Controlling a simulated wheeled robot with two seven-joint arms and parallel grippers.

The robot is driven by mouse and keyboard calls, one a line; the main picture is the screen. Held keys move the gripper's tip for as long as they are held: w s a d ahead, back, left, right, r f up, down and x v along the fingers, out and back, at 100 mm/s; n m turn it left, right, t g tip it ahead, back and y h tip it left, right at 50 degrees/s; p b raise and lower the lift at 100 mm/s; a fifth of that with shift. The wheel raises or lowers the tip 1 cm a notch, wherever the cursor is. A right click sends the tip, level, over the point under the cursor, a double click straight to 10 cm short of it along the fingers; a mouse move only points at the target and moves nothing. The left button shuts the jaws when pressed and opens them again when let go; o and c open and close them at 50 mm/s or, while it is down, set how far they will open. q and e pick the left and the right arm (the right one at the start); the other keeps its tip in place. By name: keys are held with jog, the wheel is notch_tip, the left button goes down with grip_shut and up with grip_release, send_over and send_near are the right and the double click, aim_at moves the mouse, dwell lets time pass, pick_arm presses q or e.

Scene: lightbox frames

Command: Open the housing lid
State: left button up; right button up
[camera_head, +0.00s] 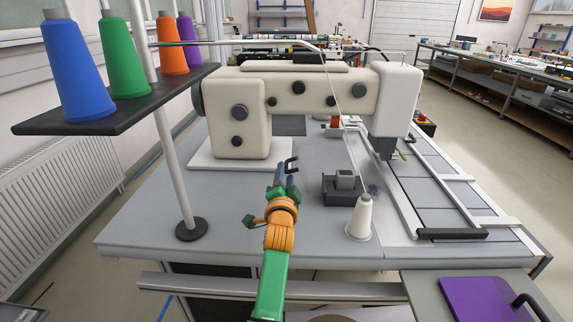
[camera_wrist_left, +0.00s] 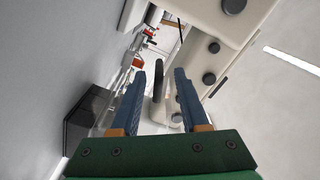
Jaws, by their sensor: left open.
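The cream sewing machine housing (camera_head: 290,98) stands on the grey table, with several dark round knobs on its front. I cannot make out a separate lid edge on it. My left gripper (camera_head: 287,176) is open, low over the table in front of the machine, right of its pillar. My right gripper is out of view.
A dark block (camera_head: 342,194) and a white thread cone (camera_head: 360,219) stand right of my gripper. Coloured spools stand on a black shelf (camera_head: 125,98) on a white pole at left. A purple item (camera_head: 482,300) lies front right.

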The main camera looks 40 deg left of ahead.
aim_at(286, 166)
pick_arm(q)
jog(key=x, duration=0.4)
jog(key=shift+w+a+f, duration=0.15)
jog(key=shift+w, duration=0.05)
jog(key=shift+s, duration=0.1)
jog(key=shift+c, duration=0.6)
grip_shut()
dwell(0.5)
